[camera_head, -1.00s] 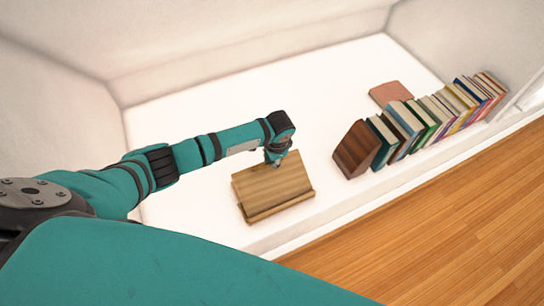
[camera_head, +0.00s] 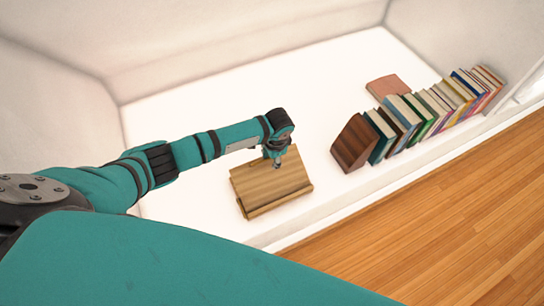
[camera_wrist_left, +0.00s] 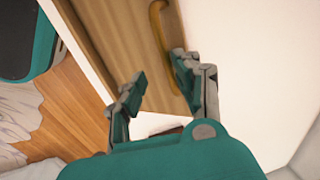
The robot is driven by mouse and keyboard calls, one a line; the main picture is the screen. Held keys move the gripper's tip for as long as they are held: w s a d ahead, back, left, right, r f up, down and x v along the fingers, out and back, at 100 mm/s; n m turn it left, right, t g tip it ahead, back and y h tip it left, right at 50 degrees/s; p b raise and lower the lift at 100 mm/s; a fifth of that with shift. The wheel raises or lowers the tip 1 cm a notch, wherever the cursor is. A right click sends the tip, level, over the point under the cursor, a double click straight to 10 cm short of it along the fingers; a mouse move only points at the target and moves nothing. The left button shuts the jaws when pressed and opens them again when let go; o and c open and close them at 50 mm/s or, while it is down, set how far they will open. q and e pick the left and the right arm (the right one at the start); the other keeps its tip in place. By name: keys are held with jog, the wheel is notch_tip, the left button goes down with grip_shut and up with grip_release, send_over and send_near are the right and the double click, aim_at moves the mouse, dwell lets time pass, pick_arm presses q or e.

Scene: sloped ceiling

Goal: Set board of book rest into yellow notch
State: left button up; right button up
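The wooden book rest (camera_head: 262,206) stands on the white surface, its board (camera_head: 258,186) leaning back above a front ledge. My left gripper (camera_head: 277,163) is at the board's upper part, right of its middle. In the left wrist view the two fingers (camera_wrist_left: 158,88) are apart, with the board (camera_wrist_left: 120,35) beyond them and nothing visibly clamped. A curved tan wooden piece (camera_wrist_left: 158,25) lies along the board there. I cannot tell whether a finger touches the board. The yellow notch cannot be made out. My right gripper is not in view.
A row of upright books (camera_head: 420,115) stands right of the book rest, starting with a dark brown block (camera_head: 354,144). A flat pinkish book (camera_head: 387,86) lies behind it. The white surface (camera_head: 200,105) is clear behind the rest. Wooden floor (camera_head: 440,230) lies in front.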

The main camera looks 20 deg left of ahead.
aim_at(274, 174)
pick_arm(q)
jog(key=shift+w+a+r, duration=0.1)
jog(key=shift+r, duration=0.05)
jog(key=shift+r, duration=0.3)
notch_tip(274, 174, up, 11)
jog(key=s+d, duration=0.1)
jog(key=shift+s+d, duration=0.15)
jog(key=shift+d, duration=0.1)
